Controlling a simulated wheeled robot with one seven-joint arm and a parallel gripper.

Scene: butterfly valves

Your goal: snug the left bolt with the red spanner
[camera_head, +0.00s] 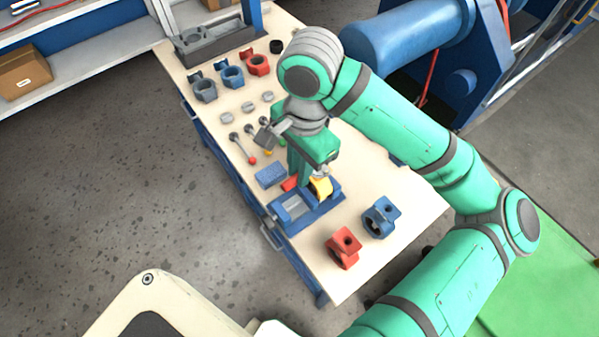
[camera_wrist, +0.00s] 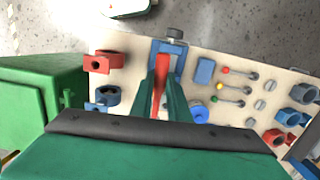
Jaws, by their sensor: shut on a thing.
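My gripper (camera_head: 305,178) points down over the blue fixture (camera_head: 318,214) near the front of the bench. In the wrist view its two green fingers (camera_wrist: 163,95) are shut on the red spanner (camera_wrist: 161,72), which runs up between them toward the fixture (camera_wrist: 172,48). Part of the red spanner (camera_head: 290,184) shows beside the fingers in the head view. A yellow part (camera_head: 320,187) sits at the fixture's back end, partly behind the gripper. I cannot make out the left bolt; the fingers and spanner cover that area.
A blue block (camera_head: 270,175) lies left of the fixture. A red valve body (camera_head: 343,248) and a blue one (camera_head: 380,217) stand to the right. Levers with coloured knobs (camera_head: 252,160), grey discs and more valve bodies (camera_head: 232,76) stand farther along the bench.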

